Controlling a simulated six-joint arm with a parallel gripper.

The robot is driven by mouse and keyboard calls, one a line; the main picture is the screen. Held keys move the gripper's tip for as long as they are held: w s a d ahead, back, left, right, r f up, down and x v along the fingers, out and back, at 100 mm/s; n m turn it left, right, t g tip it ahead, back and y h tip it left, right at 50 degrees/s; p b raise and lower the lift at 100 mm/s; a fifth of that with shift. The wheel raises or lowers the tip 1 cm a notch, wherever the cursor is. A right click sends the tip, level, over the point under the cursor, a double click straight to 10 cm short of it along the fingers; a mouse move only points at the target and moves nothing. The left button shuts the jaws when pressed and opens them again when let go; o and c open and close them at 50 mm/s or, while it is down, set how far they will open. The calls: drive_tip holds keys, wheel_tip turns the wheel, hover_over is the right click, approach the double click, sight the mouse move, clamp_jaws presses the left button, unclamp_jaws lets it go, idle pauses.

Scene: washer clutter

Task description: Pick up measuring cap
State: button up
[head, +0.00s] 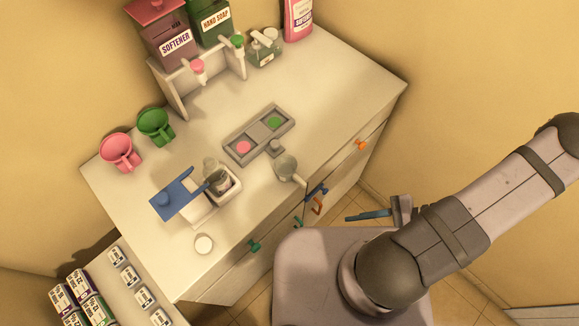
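Which item is the measuring cap is not certain from this view. A small round white cap (204,244) lies on the counter near its front left edge. A grey cup with a handle (288,168) stands near the counter's front edge. My gripper (364,214) is beyond the counter's front edge, to the right of these items and apart from them. One blue finger shows side-on, pointing left; whether a second finger is hidden behind it cannot be told. Nothing is visibly held.
A white open container (224,195) with a blue lid (178,197) stands mid-counter. A grey tray (241,133) holds pink and green discs. Pink (119,153) and green (156,127) cups stand at left; dispensers (169,42) stand behind. Coloured handles stick out from the counter front.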

drive_tip(key=w+a+m+t+p, duration=0.3)
drive_tip(key=a+m+t, duration=0.3)
drive_tip(key=m+t, duration=0.25)
drive_tip(key=m+t+y, duration=0.1)
drive_tip(key=m+t, duration=0.2)
drive_tip(key=t, duration=0.1)
approach(306, 186)
drive_tip(key=x, duration=0.4)
drive_tip(key=shift+w+a+r+n+p, duration=0.25)
drive_tip(key=shift+w+a+p, duration=0.25)
drive_tip(key=shift+a, duration=0.25)
drive_tip(key=shift+w, duration=0.1)
drive_tip(key=shift+x, duration=2.55)
drive_tip(key=shift+w+d+f, duration=0.1)
drive_tip(key=shift+f, duration=0.05)
clamp_jaws()
